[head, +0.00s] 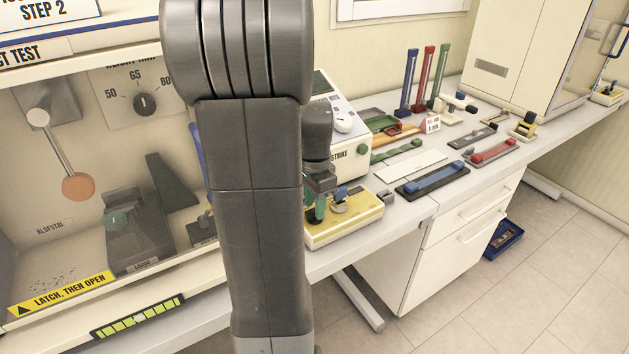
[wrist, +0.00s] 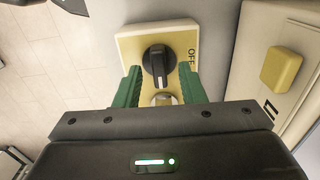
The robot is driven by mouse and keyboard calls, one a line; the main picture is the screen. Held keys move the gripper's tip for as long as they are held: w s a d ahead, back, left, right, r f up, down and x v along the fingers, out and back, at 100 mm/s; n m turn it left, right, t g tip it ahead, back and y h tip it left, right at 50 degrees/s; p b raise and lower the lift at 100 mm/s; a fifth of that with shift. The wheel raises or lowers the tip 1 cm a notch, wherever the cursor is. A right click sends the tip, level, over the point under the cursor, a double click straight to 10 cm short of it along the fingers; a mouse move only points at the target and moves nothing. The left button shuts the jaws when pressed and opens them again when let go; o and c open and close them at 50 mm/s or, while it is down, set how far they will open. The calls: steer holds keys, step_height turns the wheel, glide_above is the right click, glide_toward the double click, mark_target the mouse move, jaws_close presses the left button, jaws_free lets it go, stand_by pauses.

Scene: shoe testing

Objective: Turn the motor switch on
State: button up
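In the wrist view the motor switch is a black rotary knob (wrist: 157,66) on a cream plate (wrist: 130,42). An "OFF" label stands to the right of the knob. The pale mark on the knob points toward the bottom of the picture. My gripper (wrist: 162,74) is open, with one green finger on each side of the knob. Whether the fingers touch it I cannot tell. In the head view my gripper (head: 318,210) points down at a yellow-and-cream box (head: 352,226) on the bench. My arm hides part of this area, and I cannot make out the knob there.
A cream housing with a yellow button (wrist: 282,68) is right of the switch in the wrist view. In the head view a white machine (head: 345,150) stands close behind my gripper. A blue-topped tray (head: 433,178) lies to the right. The floor in front is clear.

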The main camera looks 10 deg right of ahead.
mark_target(314, 209)
step_height(314, 209, up, 13)
steer(key=shift+f, duration=0.15)
stand_by(0.4)
step_height(314, 209, down, 14)
steer(key=shift+s, duration=0.1)
stand_by(0.4)
